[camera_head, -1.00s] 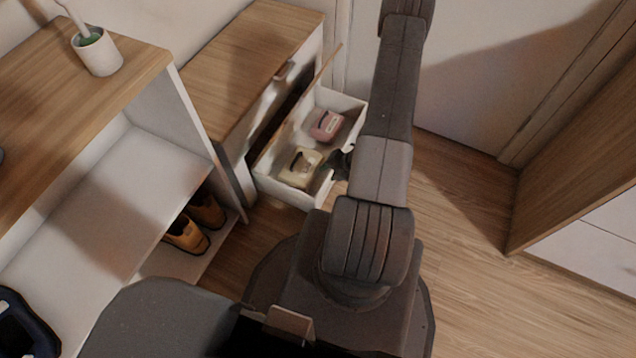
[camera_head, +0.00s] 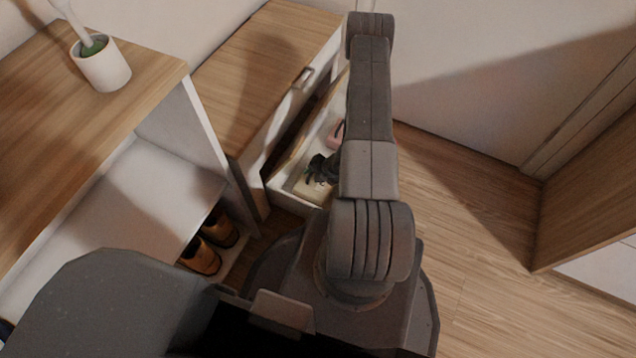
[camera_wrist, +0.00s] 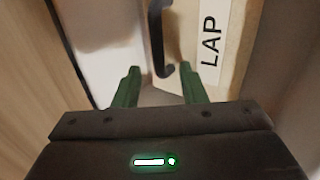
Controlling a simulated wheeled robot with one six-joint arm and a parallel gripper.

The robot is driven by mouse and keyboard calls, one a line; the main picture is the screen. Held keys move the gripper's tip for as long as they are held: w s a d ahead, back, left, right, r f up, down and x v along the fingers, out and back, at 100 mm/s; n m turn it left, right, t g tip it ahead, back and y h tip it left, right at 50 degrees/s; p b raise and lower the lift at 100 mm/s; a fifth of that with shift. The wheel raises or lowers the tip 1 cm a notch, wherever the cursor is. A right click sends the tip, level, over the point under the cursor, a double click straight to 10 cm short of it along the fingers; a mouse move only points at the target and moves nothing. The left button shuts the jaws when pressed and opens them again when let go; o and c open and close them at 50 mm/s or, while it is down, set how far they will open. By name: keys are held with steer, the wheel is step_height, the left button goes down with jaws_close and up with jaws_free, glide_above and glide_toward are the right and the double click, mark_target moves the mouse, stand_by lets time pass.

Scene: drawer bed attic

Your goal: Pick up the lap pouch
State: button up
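The lap pouch is a cream pouch with a dark handle and a white label reading LAP. In the wrist view the pouch (camera_wrist: 235,80) fills the upper right, its label upright along the side. In the head view the pouch (camera_head: 314,193) lies in the open drawer (camera_head: 280,184), partly hidden by my gripper. My gripper (camera_head: 322,170) is over the pouch inside the drawer. In the wrist view my gripper (camera_wrist: 158,88) has its two green fingers apart, with the dark handle (camera_wrist: 160,45) just ahead, between the fingertips. Nothing is clamped.
A pink pouch (camera_head: 337,133) lies farther back in the same drawer, partly hidden by my arm. The wooden cabinet top (camera_head: 262,65) is left of the drawer. A shelf with brown shoes (camera_head: 212,243) stands nearer. Open floor (camera_head: 470,210) lies to the right.

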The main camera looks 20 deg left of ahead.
steer(key=shift+a+f, duration=0.35)
steer(key=shift+f, duration=0.15)
jaws_close()
steer(key=shift+r, duration=0.15)
